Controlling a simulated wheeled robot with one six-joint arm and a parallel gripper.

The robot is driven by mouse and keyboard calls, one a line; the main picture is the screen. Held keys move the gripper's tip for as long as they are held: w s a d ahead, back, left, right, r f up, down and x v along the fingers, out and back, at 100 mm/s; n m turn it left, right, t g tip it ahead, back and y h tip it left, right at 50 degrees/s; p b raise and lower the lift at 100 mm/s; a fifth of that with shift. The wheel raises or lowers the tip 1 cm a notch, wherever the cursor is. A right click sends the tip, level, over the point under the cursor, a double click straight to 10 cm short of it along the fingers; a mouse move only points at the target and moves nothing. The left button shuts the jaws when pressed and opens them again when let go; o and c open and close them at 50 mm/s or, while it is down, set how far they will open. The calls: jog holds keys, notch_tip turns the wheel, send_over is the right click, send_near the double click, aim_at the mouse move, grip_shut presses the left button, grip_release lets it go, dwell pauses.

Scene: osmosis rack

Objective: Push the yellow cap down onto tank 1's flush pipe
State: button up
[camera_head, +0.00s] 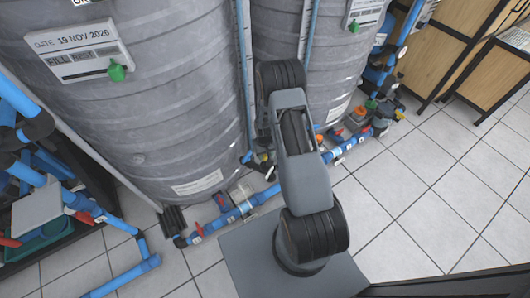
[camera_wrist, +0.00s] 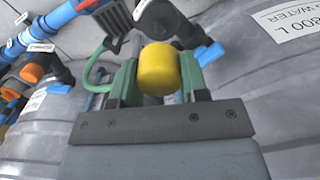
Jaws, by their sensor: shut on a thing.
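In the wrist view my gripper (camera_wrist: 157,82) has its two green-grey fingers shut on the yellow cap (camera_wrist: 158,68), one on each side. The cap's rounded side faces the camera, and its far side is hidden. Just beyond the cap is a black pipe fitting (camera_wrist: 160,20); I cannot tell if the cap touches it or whether it is the flush pipe. In the head view two large grey tanks stand side by side, a left tank (camera_head: 150,110) and a right tank (camera_head: 335,70). No tank number is readable. My arm hides the gripper and cap there.
Blue pipes with red valve handles (camera_head: 220,200) run along the floor before the left tank. More blue pipes (camera_head: 50,180) stand at far left. Wooden cabinets (camera_head: 460,40) are at upper right. Tiled floor (camera_head: 430,190) is clear at right. A white label (camera_wrist: 290,18) shows in the wrist view.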

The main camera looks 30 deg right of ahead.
aim_at(265, 163)
dwell(0.4)
jog(key=shift+f+b, duration=2.1)
jog(key=shift+f, duration=0.8)
jog(key=shift+f+b, duration=0.4)
jog(key=shift+b, duration=0.1)
dwell(0.5)
jog(key=o, duration=1)
jog(key=shift+c, duration=0.2)
notch_tip(265, 163, up, 14)
jog(key=p, duration=0.4)
jog(key=shift+p, duration=0.3)
jog(key=shift+f, duration=0.1)
